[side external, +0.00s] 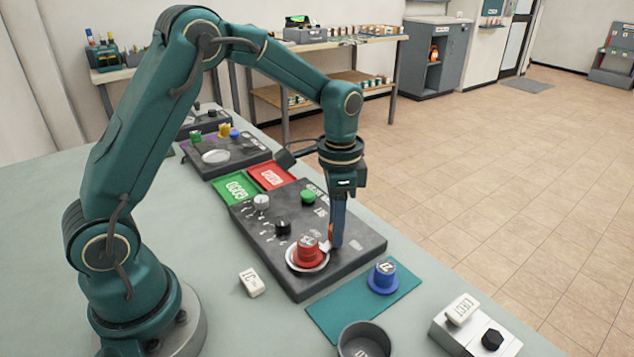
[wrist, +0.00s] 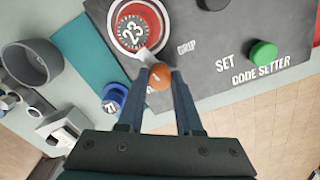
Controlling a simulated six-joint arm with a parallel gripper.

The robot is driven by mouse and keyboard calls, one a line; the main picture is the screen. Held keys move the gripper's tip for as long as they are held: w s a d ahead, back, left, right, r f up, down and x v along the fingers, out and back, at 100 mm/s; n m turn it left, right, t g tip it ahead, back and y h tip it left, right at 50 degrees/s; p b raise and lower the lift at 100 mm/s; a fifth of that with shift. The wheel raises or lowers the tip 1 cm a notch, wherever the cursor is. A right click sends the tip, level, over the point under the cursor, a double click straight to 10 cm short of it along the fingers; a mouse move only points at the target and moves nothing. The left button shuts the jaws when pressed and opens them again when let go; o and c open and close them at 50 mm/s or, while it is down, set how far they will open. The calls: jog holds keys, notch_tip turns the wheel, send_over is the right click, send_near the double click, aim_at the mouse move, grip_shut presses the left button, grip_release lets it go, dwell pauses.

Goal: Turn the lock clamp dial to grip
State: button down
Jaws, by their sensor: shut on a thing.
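My gripper (wrist: 159,74) points down at the near end of the grey code setter panel (side external: 345,263). Its fingers are shut on a round orange knob (wrist: 160,79), also partly visible in the side view (side external: 331,231). A pale metal tab (wrist: 146,57) runs from the knob to the silver ring (side external: 293,262). The ring surrounds a red cylinder (side external: 308,249) marked 23. The word GRIP (wrist: 187,46) is printed on the panel beside the knob. A black dial (side external: 282,226) stands farther along the panel, cut off in the wrist view. I cannot tell which part is named lock clamp dial.
The panel also carries a silver dial (side external: 262,202) and a green button (side external: 308,196). A blue cylinder (side external: 382,277) stands on a teal mat (side external: 341,313) close by. A grey cup (side external: 364,340) and a white-and-grey box (side external: 474,333) lie nearer the camera. A white tag (side external: 252,282) is beside the panel.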

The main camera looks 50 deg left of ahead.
jog(key=shift+r+m, duration=0.1)
jog(key=shift+m, duration=1.5)
jog(key=c, duration=0.6)
grip_release()
jog(key=shift+r, duration=2.5)
